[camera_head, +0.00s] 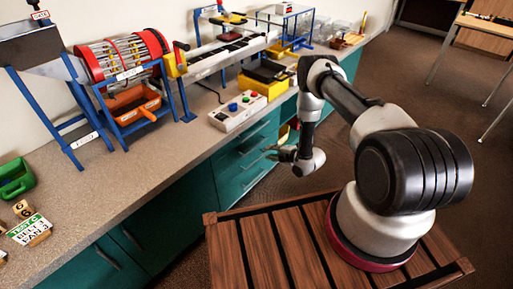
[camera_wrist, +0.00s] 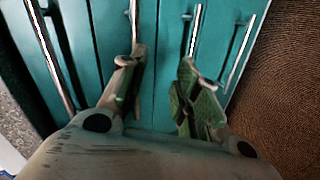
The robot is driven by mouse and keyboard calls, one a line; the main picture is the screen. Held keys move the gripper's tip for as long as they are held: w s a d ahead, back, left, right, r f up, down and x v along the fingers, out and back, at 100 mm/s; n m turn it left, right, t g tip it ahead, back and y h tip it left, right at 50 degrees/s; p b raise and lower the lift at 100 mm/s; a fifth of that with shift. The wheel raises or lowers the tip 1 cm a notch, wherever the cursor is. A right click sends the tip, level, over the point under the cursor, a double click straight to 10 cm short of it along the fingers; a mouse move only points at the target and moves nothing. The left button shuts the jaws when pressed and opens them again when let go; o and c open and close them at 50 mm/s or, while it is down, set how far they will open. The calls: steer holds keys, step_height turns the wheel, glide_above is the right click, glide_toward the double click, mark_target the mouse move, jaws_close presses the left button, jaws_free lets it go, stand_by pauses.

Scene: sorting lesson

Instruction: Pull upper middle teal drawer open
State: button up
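Teal drawer fronts (camera_head: 232,166) line the cabinet under the counter. I cannot tell surely which front is the upper middle drawer. The fronts near my gripper look closed. My gripper (camera_wrist: 161,88) is open and empty, its two fingers apart and pointing at the fronts. In the head view my gripper (camera_head: 278,154) is beside the cabinet; whether it touches a handle is unclear.
The counter (camera_head: 150,165) above holds a white button box (camera_head: 238,111), a yellow bin (camera_head: 263,84) and a red drum machine (camera_head: 118,55). Another long handle (camera_wrist: 50,55) lies at the left of the wrist view. Brown carpet (camera_head: 420,85) is open to the right.

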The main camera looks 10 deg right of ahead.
mark_target(257, 146)
steer(key=w+a+n+t+y, duration=0.1)
steer(key=w+a, duration=0.1)
steer(key=a, duration=0.1)
steer(key=w+a+n+t, duration=0.1)
steer(key=w+a, duration=0.2)
steer(key=shift+w+a+n+y, duration=0.2)
steer(key=shift+n+y, duration=0.2)
steer(key=shift+c, duration=0.2)
jaws_close()
